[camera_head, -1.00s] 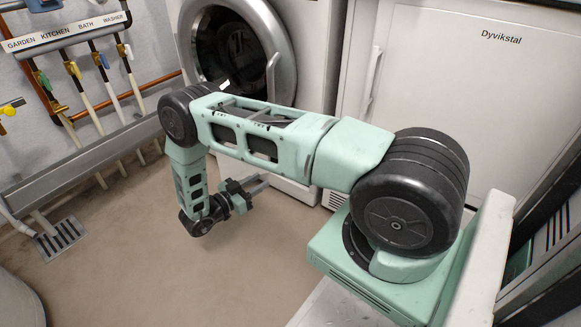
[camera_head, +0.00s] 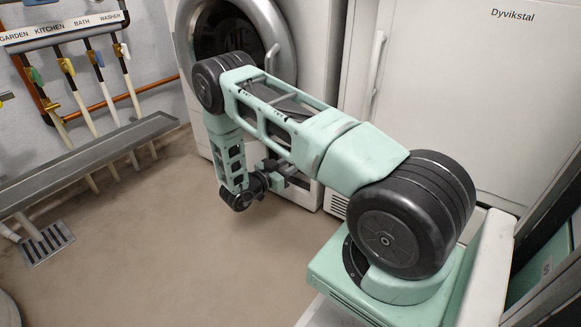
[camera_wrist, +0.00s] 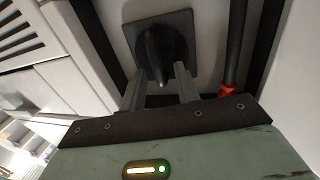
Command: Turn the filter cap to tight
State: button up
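The filter cap (camera_wrist: 155,47) is a dark round knob with a raised grip ridge, set in a black square recess, in the wrist view. My gripper (camera_wrist: 160,72) faces it from below in that view. Its two grey fingers stand apart, one on each side of the lower end of the ridge. Whether they touch the ridge I cannot tell. In the head view my gripper (camera_head: 290,172) is low in front of the washing machine (camera_head: 306,60). The cap is not visible there.
A red-and-black hose (camera_wrist: 232,62) runs close to the right of the recess in the wrist view. A white Dyvikstal cabinet (camera_head: 455,90) stands right of the washer. Labelled pipes and valves (camera_head: 75,70) line the left wall, with a trough (camera_head: 85,160) below. The floor is open.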

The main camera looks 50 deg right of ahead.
jog(key=shift+c, duration=0.3)
grip_shut()
jog(key=shift+r+p, duration=0.1)
jog(key=shift+p, duration=0.25)
jog(key=shift+s+d+f+m+t+y+p, duration=0.1)
jog(key=shift+s+f+m+t+y+p, duration=0.35)
jog(key=shift+m+p, duration=2.2)
jog(key=shift+s+a+m+t+y+p, duration=0.1)
jog(key=shift+s+m+t+y+p, duration=0.45)
jog(key=shift+m+p, duration=2.1)
jog(key=shift+s+d+f+m+t+y+p, duration=0.2)
jog(key=shift+m+t+p, duration=0.6)
jog(key=shift+m+p, duration=1.85)
jog(key=shift+w+a+f, duration=0.1)
jog(key=shift+w+f, duration=0.05)
jog(key=shift+f, duration=0.05)
